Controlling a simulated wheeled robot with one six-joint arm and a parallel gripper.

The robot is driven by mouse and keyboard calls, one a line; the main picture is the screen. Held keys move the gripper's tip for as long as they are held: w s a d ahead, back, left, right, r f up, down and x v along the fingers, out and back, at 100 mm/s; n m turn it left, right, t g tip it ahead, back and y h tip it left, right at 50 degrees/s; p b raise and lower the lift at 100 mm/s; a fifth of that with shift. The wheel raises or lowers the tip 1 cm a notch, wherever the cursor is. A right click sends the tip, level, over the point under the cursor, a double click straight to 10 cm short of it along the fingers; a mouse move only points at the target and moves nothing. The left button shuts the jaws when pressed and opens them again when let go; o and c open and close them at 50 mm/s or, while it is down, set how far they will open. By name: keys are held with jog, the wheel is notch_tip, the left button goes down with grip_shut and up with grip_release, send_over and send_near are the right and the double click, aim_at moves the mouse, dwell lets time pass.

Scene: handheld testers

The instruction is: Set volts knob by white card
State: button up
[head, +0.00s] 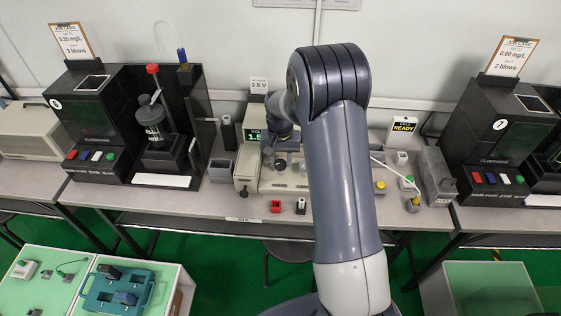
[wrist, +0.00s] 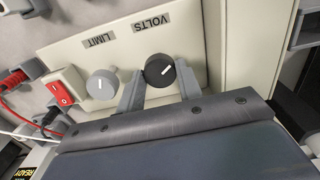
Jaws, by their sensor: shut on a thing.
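The black volts knob (wrist: 160,71) has a white pointer line and sits on the cream panel by the upside-down VOLTS label (wrist: 151,23) in the wrist view. My gripper (wrist: 159,82) is shut on it, with one grey finger at each side. In the head view the white card (head: 258,84) reads 2.5 V and stands behind the cream power supply (head: 243,166). The green-lettered display (head: 254,135) is partly hidden by my arm; its number seems to start with 1. My arm hides the knob there.
A grey limit knob (wrist: 101,84) and a red rocker switch (wrist: 62,93) are beside the volts knob, with red and white cables close by. Black testers stand at the left (head: 88,110) and right (head: 500,125) of the bench. Small red (head: 276,206) and black parts lie in front.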

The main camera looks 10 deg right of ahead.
aim_at(281, 162)
jog(key=m+b, duration=0.1)
jog(key=m, duration=0.3)
jog(key=shift+m, duration=0.3)
jog(key=shift+m+b, duration=0.3)
jog(key=shift+m, duration=1.7)
jog(key=o, duration=1)
notch_tip(281, 162, up, 11)
jog(key=shift+f, duration=0.15)
